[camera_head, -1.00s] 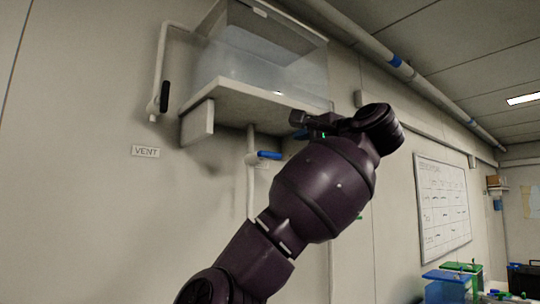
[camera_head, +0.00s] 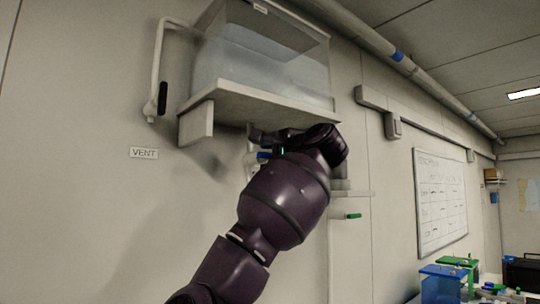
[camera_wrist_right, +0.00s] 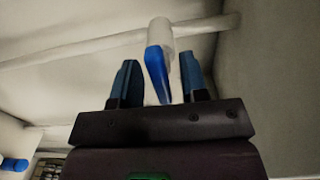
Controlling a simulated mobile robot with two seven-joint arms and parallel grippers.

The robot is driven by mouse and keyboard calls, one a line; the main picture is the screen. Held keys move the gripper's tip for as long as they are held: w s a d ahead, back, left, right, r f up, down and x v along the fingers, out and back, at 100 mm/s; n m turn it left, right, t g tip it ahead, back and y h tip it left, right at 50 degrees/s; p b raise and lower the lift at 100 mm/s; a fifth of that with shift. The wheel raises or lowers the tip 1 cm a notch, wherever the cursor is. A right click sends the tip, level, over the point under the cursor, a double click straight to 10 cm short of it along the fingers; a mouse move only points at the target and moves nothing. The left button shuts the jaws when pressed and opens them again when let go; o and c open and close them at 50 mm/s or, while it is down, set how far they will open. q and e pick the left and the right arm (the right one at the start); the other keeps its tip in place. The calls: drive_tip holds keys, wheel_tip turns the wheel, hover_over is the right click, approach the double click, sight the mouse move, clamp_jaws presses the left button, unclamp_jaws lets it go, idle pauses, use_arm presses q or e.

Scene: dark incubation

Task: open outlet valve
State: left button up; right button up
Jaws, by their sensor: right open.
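The outlet valve has a blue lever handle (camera_head: 264,155) on a pale pipe under the tank shelf. In the head view it is partly hidden behind my right arm. My right gripper (camera_head: 258,137) is close to the handle, just below the shelf. In the right wrist view, my right gripper (camera_wrist_right: 158,59) is open, and the blue handle (camera_wrist_right: 157,70) shows between its two fingers, with a gap on each side. I cannot tell whether the handle is fully at finger depth. My left gripper is not in view.
A clear tank of liquid (camera_head: 265,65) stands on a wall shelf (camera_head: 250,104) directly above my gripper. A vent pipe with a black handle (camera_head: 162,98) is at left, above a VENT label (camera_head: 144,153). A green handle (camera_head: 353,216) is at right on the wall.

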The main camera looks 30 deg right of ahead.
clamp_jaws()
